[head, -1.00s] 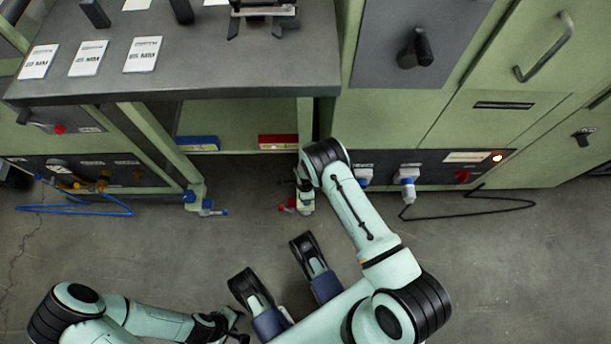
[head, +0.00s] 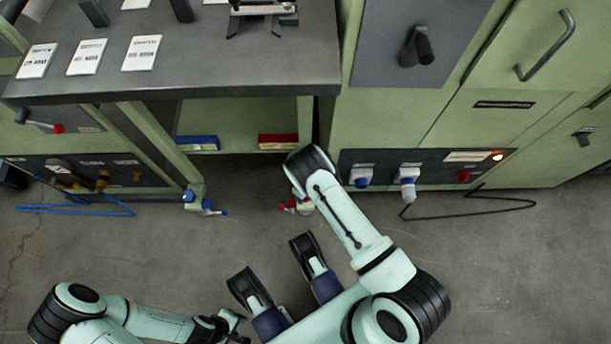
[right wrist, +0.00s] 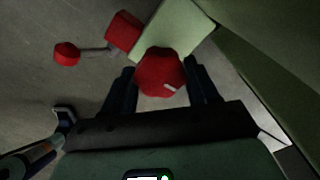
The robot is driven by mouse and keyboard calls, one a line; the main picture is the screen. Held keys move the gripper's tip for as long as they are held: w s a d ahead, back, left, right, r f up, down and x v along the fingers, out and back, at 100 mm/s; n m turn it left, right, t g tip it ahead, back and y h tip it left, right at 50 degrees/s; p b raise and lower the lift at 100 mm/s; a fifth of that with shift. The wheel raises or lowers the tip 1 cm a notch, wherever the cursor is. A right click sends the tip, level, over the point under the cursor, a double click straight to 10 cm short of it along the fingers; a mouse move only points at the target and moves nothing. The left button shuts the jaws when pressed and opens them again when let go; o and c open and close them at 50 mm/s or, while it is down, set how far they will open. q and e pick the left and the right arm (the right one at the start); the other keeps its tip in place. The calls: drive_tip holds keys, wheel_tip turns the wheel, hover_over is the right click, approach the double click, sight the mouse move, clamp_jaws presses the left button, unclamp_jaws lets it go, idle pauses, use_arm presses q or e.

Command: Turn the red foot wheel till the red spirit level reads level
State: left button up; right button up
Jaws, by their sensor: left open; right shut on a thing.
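The red foot wheel (right wrist: 160,72) is between the two fingers of my right gripper (right wrist: 162,68) in the right wrist view, and the gripper is shut on it. A light mark shows on the wheel. In the head view my right arm hides this gripper and most of the red foot. The red spirit level (head: 278,141) lies along the bench's lower edge; its bubble is too small to read. My left gripper (head: 236,328) is open and empty over the floor at the bottom of the head view.
Beside the wheel are a red block (right wrist: 123,31) and a lever with a red knob (right wrist: 66,53). A blue spirit level (head: 198,143) and blue foot wheel (head: 189,196) are to the left. A cabinet with plugs (head: 407,181) stands right. The floor in front is open.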

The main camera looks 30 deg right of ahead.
drive_tip(key=shift+m, duration=0.6)
drive_tip(key=o, duration=1)
drive_tip(key=shift+o, duration=0.2)
use_arm(q)
drive_tip(key=w+d+r+t+p, duration=0.1)
drive_tip(key=w+r+t+p, duration=0.2)
drive_tip(key=w, duration=0.5)
wheel_tip(320, 180, up, 2)
drive_tip(key=shift+w+r+m+p, duration=0.1)
drive_tip(key=shift+w+m+p, duration=0.15)
drive_tip(key=shift+p, duration=0.4)
use_arm(e)
wheel_tip(320, 180, up, 14)
drive_tip(key=shift+f, duration=0.25)
use_arm(q)
drive_tip(key=shift+s, duration=0.1)
